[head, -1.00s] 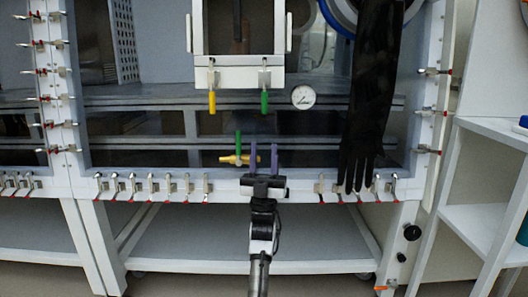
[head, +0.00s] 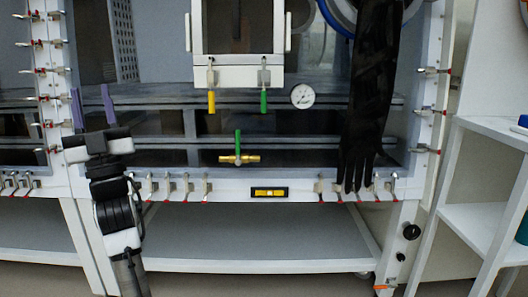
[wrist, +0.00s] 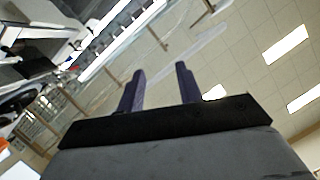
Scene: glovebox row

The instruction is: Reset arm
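My gripper (head: 92,108) is at the left of the head view, raised in front of the glovebox's left upright. Its two purple fingers stand apart and point upward, with nothing between them. In the wrist view the gripper (wrist: 160,90) is also open and empty, with ceiling and lamps behind it. My arm rises from the bottom left of the head view.
The glovebox front (head: 230,185) carries several latches along its lower rail. A brass valve (head: 238,158) with a green handle, a yellow level (head: 269,192), a gauge (head: 303,96) and a hanging black glove (head: 370,100) are to the right. White shelves (head: 490,180) stand far right.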

